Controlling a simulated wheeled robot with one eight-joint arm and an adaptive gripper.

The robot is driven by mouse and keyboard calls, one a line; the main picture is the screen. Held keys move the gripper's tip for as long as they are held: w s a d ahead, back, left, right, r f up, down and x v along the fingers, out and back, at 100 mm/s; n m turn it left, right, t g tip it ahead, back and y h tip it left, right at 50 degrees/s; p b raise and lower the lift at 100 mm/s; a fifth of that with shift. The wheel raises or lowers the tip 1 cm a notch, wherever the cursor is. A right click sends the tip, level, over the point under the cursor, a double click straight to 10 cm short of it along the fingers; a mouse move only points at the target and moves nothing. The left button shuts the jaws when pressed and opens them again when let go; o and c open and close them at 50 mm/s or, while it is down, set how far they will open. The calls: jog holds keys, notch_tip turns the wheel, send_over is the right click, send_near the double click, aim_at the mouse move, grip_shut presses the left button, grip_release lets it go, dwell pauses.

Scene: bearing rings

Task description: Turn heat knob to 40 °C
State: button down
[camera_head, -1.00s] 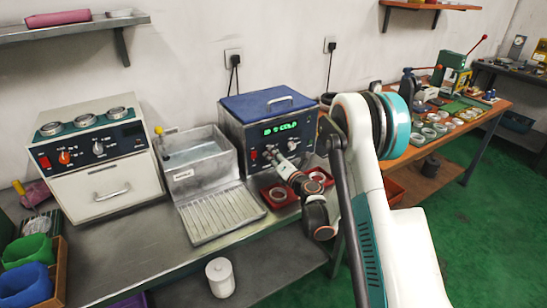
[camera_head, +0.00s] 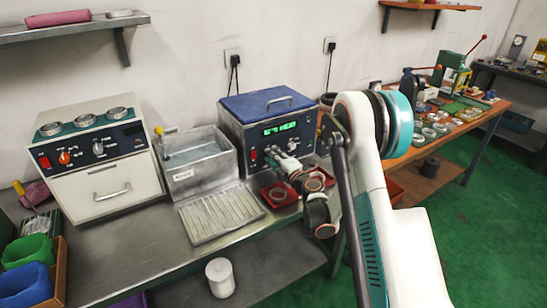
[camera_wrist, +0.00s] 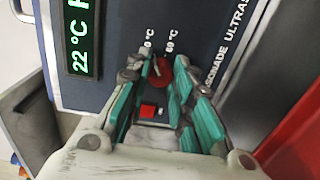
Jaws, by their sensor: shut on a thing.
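The heat knob (camera_wrist: 160,73) is red with a pale pointer mark, on the dark blue front panel of the ultrasonic cleaner (camera_head: 228,132). My gripper (camera_wrist: 160,68) has its teal fingers on either side of the knob and is shut on it. Printed labels, "60 °C" and one ending in "0 °C", stand beside the knob. The green display (camera_wrist: 80,38) reads "22 °C" in the wrist view, its other text cut off. In the head view my gripper (camera_head: 270,153) hides the knob, and the display (camera_head: 281,128) is too small to read surely.
A red switch (camera_wrist: 148,111) sits close to my fingers on the panel. A metal basin (camera_head: 198,160) and ribbed drain tray (camera_head: 222,214) stand left of the cleaner. The bench front (camera_head: 150,258) is clear.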

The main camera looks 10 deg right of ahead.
jog(key=shift+d, duration=0.1)
dwell(0.4)
jog(key=c, duration=1.4)
grip_release()
